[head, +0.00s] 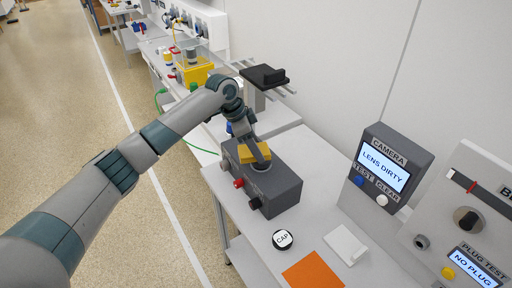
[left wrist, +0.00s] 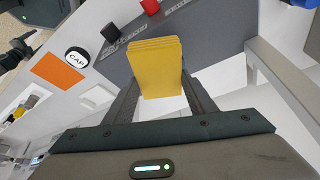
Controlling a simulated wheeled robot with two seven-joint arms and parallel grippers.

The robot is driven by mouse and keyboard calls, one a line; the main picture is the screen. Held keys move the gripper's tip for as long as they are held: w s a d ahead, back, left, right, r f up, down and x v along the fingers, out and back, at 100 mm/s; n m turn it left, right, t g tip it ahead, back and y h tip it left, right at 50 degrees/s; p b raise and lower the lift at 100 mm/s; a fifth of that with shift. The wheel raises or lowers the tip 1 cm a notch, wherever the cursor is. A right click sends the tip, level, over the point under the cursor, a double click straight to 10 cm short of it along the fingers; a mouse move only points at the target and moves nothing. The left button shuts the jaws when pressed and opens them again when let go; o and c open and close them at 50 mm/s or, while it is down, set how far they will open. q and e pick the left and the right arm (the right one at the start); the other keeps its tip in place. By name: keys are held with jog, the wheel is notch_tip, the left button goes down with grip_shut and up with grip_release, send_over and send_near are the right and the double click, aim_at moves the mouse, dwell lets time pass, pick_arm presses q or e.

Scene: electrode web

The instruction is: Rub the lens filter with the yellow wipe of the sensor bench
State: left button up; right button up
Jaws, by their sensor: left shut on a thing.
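My left gripper (head: 256,156) is shut on the yellow wipe (head: 250,153), a folded pad, just above the top of a dark grey box (head: 281,188) on the bench. In the left wrist view, the wipe (left wrist: 157,66) sits between the two fingers of the gripper (left wrist: 160,85). The box (left wrist: 200,32) lies beyond it. The lens filter is not clearly seen; the gripper and wipe cover part of the box top. I cannot tell whether the wipe touches it. The camera display (head: 384,170) reads "LENS DIRTY". My right gripper is not in view.
On the box front are a red knob (head: 239,183) and a black knob (head: 254,203). A round cap (head: 283,239), an orange sheet (head: 313,271) and a white block (head: 346,243) lie on the bench. A plug test panel (head: 466,240) stands at the right.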

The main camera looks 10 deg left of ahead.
aim_at(267, 144)
pick_arm(q)
jog(key=shift+f, duration=0.45)
dwell(0.4)
jog(key=shift+f+b, duration=0.3)
jog(key=shift+f, duration=0.25)
jog(key=shift+w+d+b, duration=0.3)
jog(key=shift+w+d, duration=0.7)
jog(key=shift+w+d+b, duration=0.45)
jog(key=shift+w+d, duration=0.15)
jog(key=shift+w+d+r, duration=0.1)
jog(key=shift+r, duration=0.05)
jog(key=shift+r, duration=0.2)
